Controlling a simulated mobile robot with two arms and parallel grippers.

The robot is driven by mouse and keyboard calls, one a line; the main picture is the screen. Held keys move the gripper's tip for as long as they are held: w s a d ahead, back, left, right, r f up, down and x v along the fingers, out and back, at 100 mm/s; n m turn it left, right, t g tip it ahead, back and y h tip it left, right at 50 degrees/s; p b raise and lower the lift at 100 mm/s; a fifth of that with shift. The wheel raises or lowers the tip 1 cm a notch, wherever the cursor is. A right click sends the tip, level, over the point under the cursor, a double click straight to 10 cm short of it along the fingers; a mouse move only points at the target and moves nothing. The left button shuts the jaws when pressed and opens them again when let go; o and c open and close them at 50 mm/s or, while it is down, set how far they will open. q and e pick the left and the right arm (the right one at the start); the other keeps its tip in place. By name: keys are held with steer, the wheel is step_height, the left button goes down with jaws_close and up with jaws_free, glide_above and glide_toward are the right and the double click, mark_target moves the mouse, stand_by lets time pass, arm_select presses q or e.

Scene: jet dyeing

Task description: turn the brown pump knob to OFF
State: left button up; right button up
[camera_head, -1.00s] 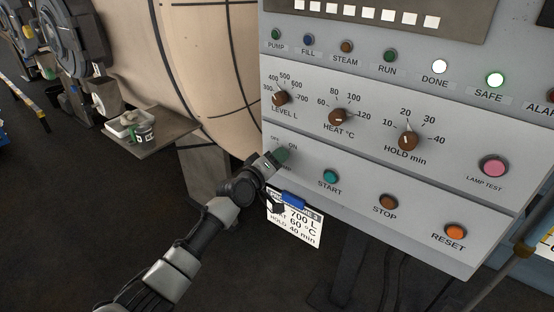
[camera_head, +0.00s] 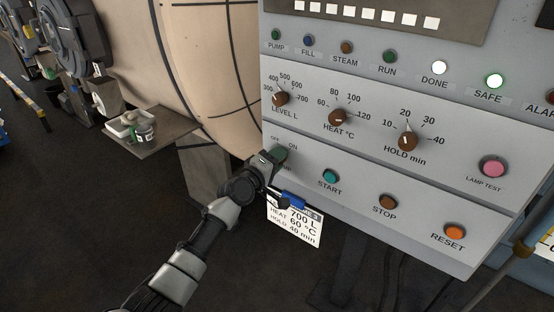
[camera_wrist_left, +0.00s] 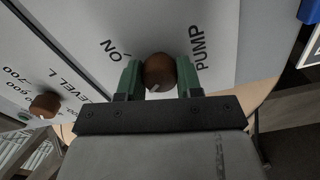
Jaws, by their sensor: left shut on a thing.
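The brown pump knob (camera_wrist_left: 159,72) sits between the two green fingers of my left gripper (camera_wrist_left: 160,80) in the left wrist view, next to the words PUMP and ON. The fingers are shut on it. In the head view my left gripper (camera_head: 277,155) is at the lower left of the control panel (camera_head: 330,155), under the OFF and ON labels, and hides the knob. A pale mark shows on the lower edge of the knob in the wrist view; which label it points to I cannot tell. My right gripper is not in view.
The level knob (camera_head: 280,98), heat knob (camera_head: 338,117) and hold knob (camera_head: 408,141) are on the panel above. The START button (camera_head: 330,177) is close to the right of my gripper. A white card (camera_head: 298,222) with a blue clip (camera_head: 292,200) hangs just below it.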

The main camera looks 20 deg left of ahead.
arm_select(q)
steer(key=o, duration=0.9)
steer(key=p+v, duration=0.1)
steer(key=v, duration=0.9)
steer(key=shift+s+a, duration=0.2)
steer(key=shift+s, duration=0.15)
